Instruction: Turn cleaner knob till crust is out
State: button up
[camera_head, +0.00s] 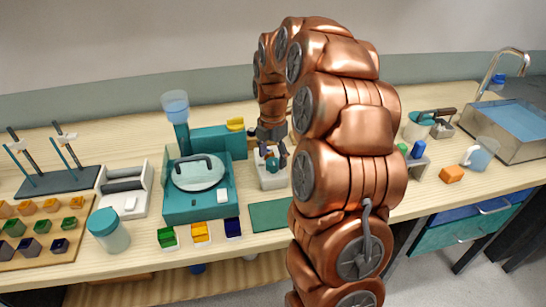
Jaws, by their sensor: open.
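My copper arm reaches over the bench and its gripper (272,155) points down at a small whitish box-shaped unit (271,181), right of the teal machine. The gripper is open, its fingers at the top of this unit. A small teal part shows between or beside the fingers; it may be the cleaner knob, but it is too small to tell, and I cannot tell whether the fingers touch it. I cannot make out any crust; the inside of the unit is hidden.
The teal machine (172,207) with a round clear lid stands close left of the gripper. A dark green mat (270,215) lies in front. My arm hides the bench behind it.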

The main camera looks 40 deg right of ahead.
jog(key=shift+f, duration=0.6)
jog(key=shift+c, duration=0.5)
jog(key=c, duration=1)
jog(key=shift+c, duration=0.2)
jog(key=shift+f+m+b, duration=0.1)
jog(key=shift+m+b, duration=0.2)
jog(key=shift+m, duration=0.1)
